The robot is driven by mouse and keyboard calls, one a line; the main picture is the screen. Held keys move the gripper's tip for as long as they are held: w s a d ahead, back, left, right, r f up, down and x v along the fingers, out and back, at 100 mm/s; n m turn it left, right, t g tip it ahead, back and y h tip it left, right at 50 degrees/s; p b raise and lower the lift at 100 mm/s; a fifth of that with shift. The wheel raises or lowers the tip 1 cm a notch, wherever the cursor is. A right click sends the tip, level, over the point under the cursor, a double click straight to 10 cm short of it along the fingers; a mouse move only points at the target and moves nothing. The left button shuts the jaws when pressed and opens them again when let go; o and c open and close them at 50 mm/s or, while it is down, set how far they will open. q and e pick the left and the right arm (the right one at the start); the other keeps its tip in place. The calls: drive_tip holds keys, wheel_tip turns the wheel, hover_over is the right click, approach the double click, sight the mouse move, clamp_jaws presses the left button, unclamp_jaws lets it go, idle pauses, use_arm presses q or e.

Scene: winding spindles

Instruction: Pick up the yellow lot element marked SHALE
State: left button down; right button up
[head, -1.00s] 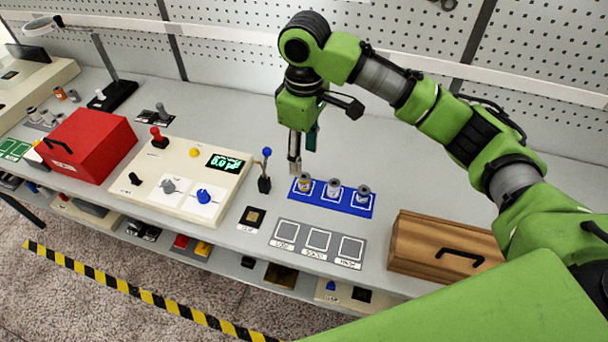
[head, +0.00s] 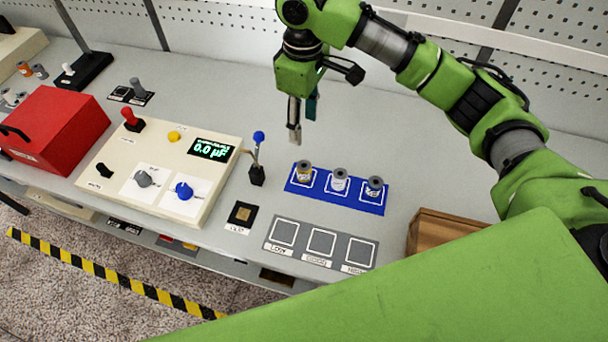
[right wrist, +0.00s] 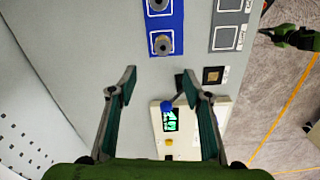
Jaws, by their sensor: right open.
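The yellow-banded element (head: 304,171) with a grey top stands upright at the left end of the blue mat (head: 336,204); its marking is too small to read. Two more elements, pale (head: 339,180) and bluish (head: 374,188), stand to its right on the mat. My right gripper (head: 302,125) is open and empty, pointing down, above and apart from the yellow element. In the right wrist view its fingers are spread wide, and the nearest element (right wrist: 162,44) on the mat shows beyond the fingertips.
A meter panel (head: 228,178) reading 0.0 µF and a blue-tipped lever (head: 258,138) stand left of the mat. A grey board with several marked squares (head: 321,242) lies in front. A wooden box (head: 448,232) is at right, a red box (head: 62,125) at left.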

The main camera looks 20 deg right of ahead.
sight(305, 166)
wheel_tip(305, 166, down, 10)
drive_tip(key=shift+w+f+p, duration=0.1)
drive_tip(key=shift+f+p, duration=0.15)
drive_tip(key=shift+p, duration=0.05)
drive_tip(key=f+p, duration=0.1)
drive_tip(key=f, duration=0.1)
drive_tip(key=s+f+p, duration=0.1)
drive_tip(key=f, duration=0.1)
drive_tip(key=shift+s+f, duration=0.1)
drive_tip(key=shift+f, duration=0.25)
use_arm(q)
drive_tip(key=shift+w+r, duration=0.3)
drive_tip(key=shift+r, duration=0.2)
drive_tip(key=shift+w+r, duration=0.25)
drive_tip(key=shift+r, duration=0.25)
use_arm(e)
drive_tip(key=shift+f, duration=0.3)
drive_tip(key=c, duration=1.2)
